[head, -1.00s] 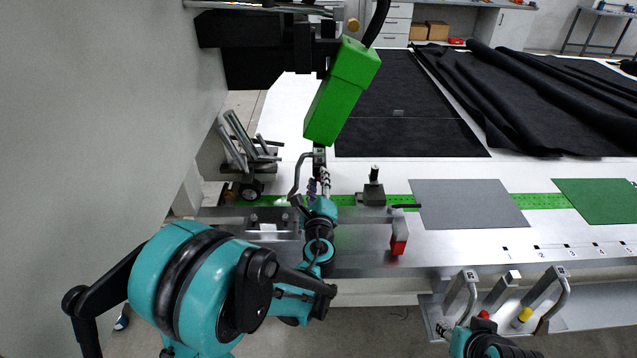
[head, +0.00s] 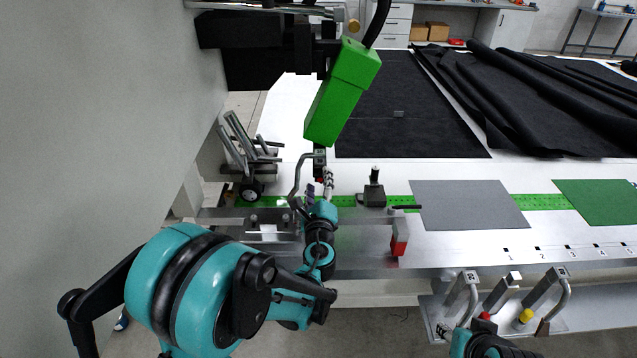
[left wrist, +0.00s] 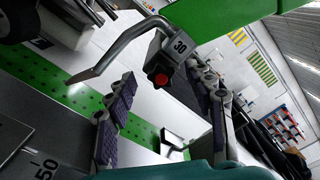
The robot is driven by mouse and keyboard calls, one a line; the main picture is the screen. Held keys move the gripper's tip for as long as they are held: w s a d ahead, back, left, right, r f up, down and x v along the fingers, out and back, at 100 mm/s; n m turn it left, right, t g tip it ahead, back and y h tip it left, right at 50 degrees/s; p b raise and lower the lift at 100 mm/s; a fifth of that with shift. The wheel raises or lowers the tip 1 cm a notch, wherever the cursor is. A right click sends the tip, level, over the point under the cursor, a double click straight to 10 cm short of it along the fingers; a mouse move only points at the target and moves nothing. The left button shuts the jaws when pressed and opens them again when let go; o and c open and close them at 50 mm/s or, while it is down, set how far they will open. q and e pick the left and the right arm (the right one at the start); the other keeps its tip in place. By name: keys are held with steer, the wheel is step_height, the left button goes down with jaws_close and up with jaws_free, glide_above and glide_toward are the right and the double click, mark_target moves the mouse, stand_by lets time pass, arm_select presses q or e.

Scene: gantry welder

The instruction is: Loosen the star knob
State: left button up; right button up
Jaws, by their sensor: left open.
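A small red knob with a dark surround (left wrist: 160,79) sits on the end of a grey block marked 30 (left wrist: 178,46); whether it is star-shaped is too small to tell. A bent metal tube (left wrist: 120,45) runs from this block, below the green welder head (head: 342,90). My left gripper (head: 319,184) is open under the block. In the left wrist view its two purple-padded fingers (left wrist: 160,85) stand on either side of the red knob, apart from it in the picture.
A dark upright fixture (head: 374,190) and a red-ended bracket (head: 398,240) stand right of my left gripper. A grey sheet (head: 470,205) and a green sheet (head: 597,202) lie on the table. More bent nozzles (head: 545,290) stand in a front rack. A grey wall is at the left.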

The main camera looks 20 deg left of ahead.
arm_select(q)
steer(key=v, duration=1.1)
steer(key=shift+s, duration=0.2)
steer(key=w+m, duration=0.1)
steer(key=m, duration=0.3)
steer(key=w+m+b, duration=0.1)
steer(key=m, duration=0.4)
steer(key=w+m, duration=0.2)
steer(key=m, duration=0.3)
steer(key=shift+a+b, duration=0.25)
steer(key=shift+b, duration=0.1)
steer(key=shift+w+r, duration=0.1)
steer(key=shift+w, duration=0.15)
steer(key=b+x, duration=0.1)
steer(key=x, duration=0.5)
steer(key=shift+a+b, duration=0.1)
steer(key=shift+b, duration=0.3)
steer(key=shift+w+a, duration=0.15)
steer(key=shift+w, duration=0.55)
